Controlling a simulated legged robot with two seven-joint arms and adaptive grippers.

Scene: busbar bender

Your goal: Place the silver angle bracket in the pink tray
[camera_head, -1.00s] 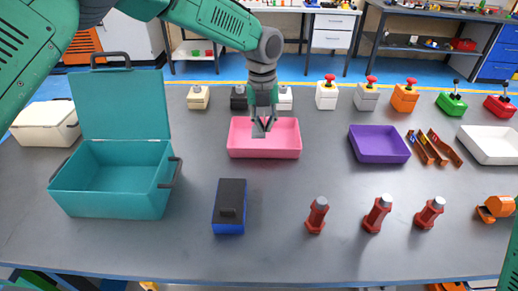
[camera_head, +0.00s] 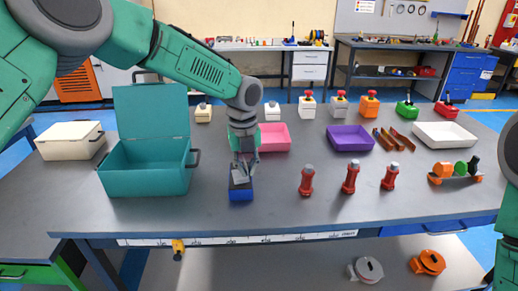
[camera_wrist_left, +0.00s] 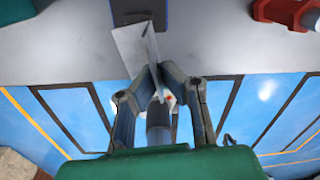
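The silver angle bracket (camera_head: 240,176) shows as a thin grey piece at the tips of my left gripper (camera_head: 243,164). In the left wrist view the bracket (camera_wrist_left: 137,48) is a bright plate, tilted, between the closed fingertips (camera_wrist_left: 155,80). The pink tray (camera_head: 275,137) stands behind and right of the gripper, and my forearm and gripper hide its left part. The gripper is in front of the tray, over or close to the blue box with a black top (camera_head: 241,194). My right gripper is not visible; only green parts of my right arm show at the right edge.
A teal open box (camera_head: 146,180) stands to the left. A purple tray (camera_head: 350,138) and a white tray (camera_head: 445,134) are to the right. Several red cylindrical parts (camera_head: 351,178) stand right of the gripper. The front strip of table is clear.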

